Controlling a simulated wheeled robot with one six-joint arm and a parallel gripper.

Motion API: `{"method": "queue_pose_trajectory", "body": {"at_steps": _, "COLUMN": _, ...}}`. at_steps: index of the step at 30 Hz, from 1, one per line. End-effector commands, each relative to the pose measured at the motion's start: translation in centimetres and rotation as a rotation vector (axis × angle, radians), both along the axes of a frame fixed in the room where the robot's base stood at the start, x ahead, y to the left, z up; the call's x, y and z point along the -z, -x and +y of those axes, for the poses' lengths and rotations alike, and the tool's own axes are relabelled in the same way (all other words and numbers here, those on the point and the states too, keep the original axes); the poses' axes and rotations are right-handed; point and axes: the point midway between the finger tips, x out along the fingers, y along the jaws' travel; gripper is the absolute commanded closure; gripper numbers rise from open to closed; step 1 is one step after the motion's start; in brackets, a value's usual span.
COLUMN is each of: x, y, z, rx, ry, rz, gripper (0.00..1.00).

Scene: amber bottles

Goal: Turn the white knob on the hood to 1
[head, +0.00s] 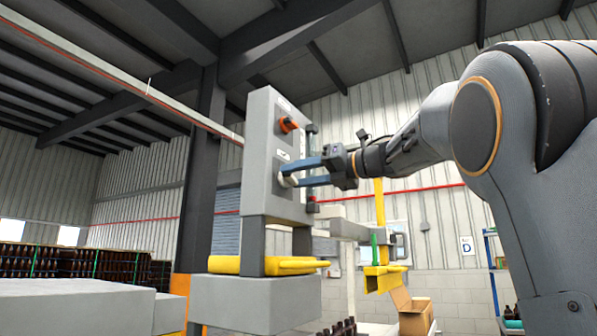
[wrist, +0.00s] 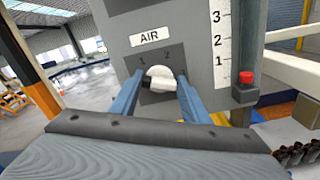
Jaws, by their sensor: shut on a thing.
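The white knob (wrist: 160,74) sits on a dark plate below the AIR label, with marks 1 at upper left and 2 at upper right. A dark part shows at the knob's lower left; I cannot tell for sure where its pointer stands. My gripper (wrist: 160,82) has its two blue fingers on either side of the knob, shut on it. In the head view my gripper (head: 294,175) reaches from the right to the grey hood's face (head: 265,160), and the white knob (head: 286,181) is partly hidden by the fingers.
A red button (wrist: 246,77) and a 1-2-3 scale (wrist: 220,35) are at the right in the wrist view. Yellow rails (head: 290,265) are below the hood. Crates of bottles (head: 80,262) stand at far left.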

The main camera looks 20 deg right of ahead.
Motion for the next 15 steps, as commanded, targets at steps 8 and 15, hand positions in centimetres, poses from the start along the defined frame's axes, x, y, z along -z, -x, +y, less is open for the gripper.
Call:
{"method": "queue_pose_trajectory", "body": {"at_steps": 8, "x": -0.13, "y": -0.02, "z": -0.06, "rx": -0.001, "ry": -0.183, "rz": 0.186, "gripper": 0.8}}
{"method": "queue_pose_trajectory", "body": {"at_steps": 15, "x": -0.03, "y": -0.07, "z": -0.1, "rx": -0.001, "ry": -0.321, "rz": 0.324, "gripper": 0.8}}
